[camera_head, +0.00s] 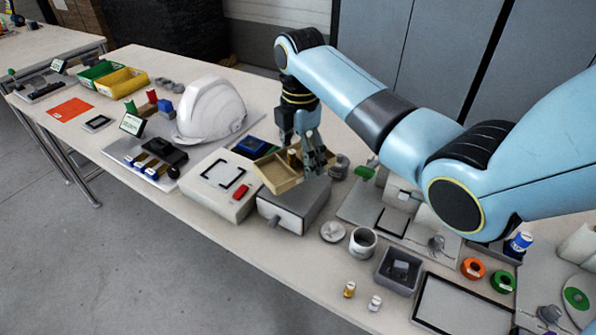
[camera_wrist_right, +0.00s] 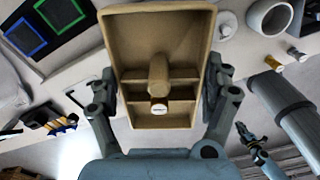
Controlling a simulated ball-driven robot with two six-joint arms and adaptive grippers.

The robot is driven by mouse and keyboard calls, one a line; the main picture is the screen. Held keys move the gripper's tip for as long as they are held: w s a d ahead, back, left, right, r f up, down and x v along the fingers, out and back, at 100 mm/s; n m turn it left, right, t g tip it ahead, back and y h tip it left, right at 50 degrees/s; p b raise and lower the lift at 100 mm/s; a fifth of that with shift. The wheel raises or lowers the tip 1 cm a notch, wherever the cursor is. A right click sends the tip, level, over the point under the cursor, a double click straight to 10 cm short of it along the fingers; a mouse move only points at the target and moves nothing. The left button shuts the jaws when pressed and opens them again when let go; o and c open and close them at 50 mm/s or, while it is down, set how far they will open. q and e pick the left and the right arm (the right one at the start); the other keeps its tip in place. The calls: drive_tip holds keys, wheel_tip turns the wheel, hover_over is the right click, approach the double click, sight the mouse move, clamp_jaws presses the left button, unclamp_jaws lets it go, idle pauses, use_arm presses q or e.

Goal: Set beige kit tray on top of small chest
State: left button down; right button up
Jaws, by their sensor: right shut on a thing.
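The beige kit tray (camera_head: 277,176) is a shallow open box with dividers. It also fills the middle of the right wrist view (camera_wrist_right: 160,40), with a small tan piece with a pale label (camera_wrist_right: 158,85) inside. My right gripper (camera_head: 311,163) is shut on the tray, its fingers on opposite sides in the wrist view. The small chest (camera_head: 281,216) is a light grey box with a front knob. In the head view the tray overlaps the chest's back left top; I cannot tell whether they touch.
A pale box with a black square outline (camera_head: 213,190) stands left of the chest. A blue-and-black tray (camera_head: 251,147) lies behind. A round white disc (camera_head: 333,231) and a grey cup (camera_head: 363,242) are to the right. A white helmet shell (camera_head: 210,108) stands farther left.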

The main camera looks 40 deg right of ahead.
sight(300, 164)
drive_tip(key=shift+f, duration=1)
wheel_tip(300, 164, down, 3)
drive_tip(key=shift+r, duration=0.15)
drive_tip(key=shift+f, duration=0.45)
drive_tip(key=o, duration=1)
drive_tip(key=shift+f, duration=0.1)
use_arm(q)
drive_tip(key=shift+w+d+f, duration=0.1)
drive_tip(key=shift+w+d, duration=0.15)
drive_tip(key=shift+w, duration=0.1)
use_arm(e)
drive_tip(key=shift+o, duration=0.2)
